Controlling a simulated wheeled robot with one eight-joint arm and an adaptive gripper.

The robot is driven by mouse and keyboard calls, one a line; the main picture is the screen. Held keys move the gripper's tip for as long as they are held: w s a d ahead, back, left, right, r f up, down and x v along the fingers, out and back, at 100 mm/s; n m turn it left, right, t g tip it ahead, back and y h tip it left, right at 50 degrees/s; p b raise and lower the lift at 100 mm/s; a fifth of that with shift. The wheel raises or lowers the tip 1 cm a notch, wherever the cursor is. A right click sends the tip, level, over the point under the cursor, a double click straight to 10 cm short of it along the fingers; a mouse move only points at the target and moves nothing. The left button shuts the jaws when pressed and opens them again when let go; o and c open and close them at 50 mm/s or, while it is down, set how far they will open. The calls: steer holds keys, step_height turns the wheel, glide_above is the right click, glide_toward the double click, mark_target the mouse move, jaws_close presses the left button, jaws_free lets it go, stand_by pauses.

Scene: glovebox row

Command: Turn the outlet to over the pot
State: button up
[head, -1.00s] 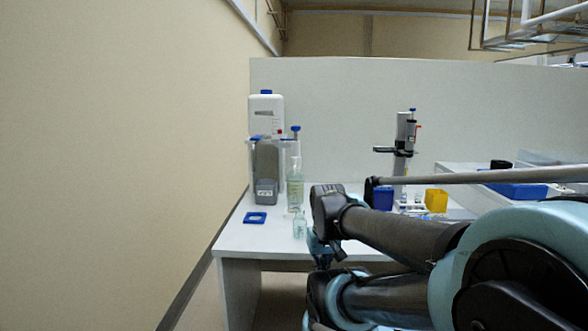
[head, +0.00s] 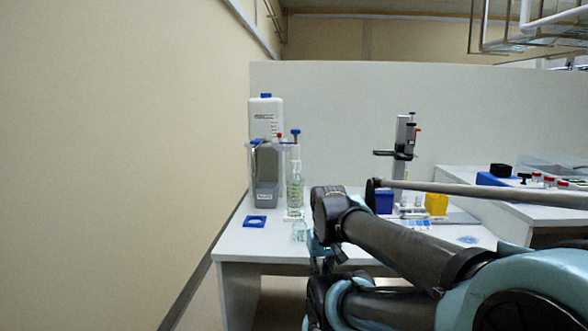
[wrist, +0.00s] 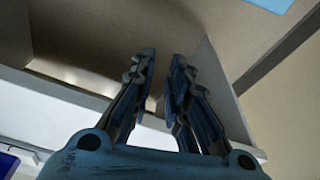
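A clear bottle with a blue-topped dispenser (head: 295,190) stands upright on the bench at the left, beside a grey unit. The dispenser's outlet is too small to make out, so I cannot tell which way it points. A small clear glass pot (head: 299,231) stands in front of the bottle, near the bench's front edge. My gripper is mostly hidden behind my arm in the head view, low by the front edge, right of the pot. In the wrist view my gripper (wrist: 163,58) is open, with an empty gap between its fingers. Neither bottle nor pot shows there.
The grey unit (head: 267,175) and a white canister (head: 266,115) stand left and behind. A blue square holder (head: 255,221) lies left of the pot. A stand (head: 404,145), blue box (head: 384,201) and yellow box (head: 436,204) are at right. The wall bounds the left.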

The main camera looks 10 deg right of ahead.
steer(key=shift+o, duration=1.1)
steer(key=w+r+n, duration=0.1)
steer(key=w+r, duration=0.6)
steer(key=r, duration=0.3)
steer(key=shift+a+y, duration=0.2)
steer(key=shift+y, duration=0.1)
steer(key=w+d+r+n+t+y, duration=0.1)
steer(key=w+d+r+n, duration=0.15)
steer(key=w+r, duration=1.3)
steer(key=w+d+r+n+y, duration=0.1)
steer(key=w+d+r+n, duration=0.15)
steer(key=w+r, duration=1.35)
steer(key=shift+n, duration=0.3)
steer(key=w+x, duration=0.1)
steer(key=x, duration=0.5)
steer(key=w+x, duration=0.1)
steer(key=x, duration=0.6)
steer(key=w+x, duration=0.1)
steer(key=x, duration=0.6)
steer(key=shift+r, duration=0.25)
jaws_close()
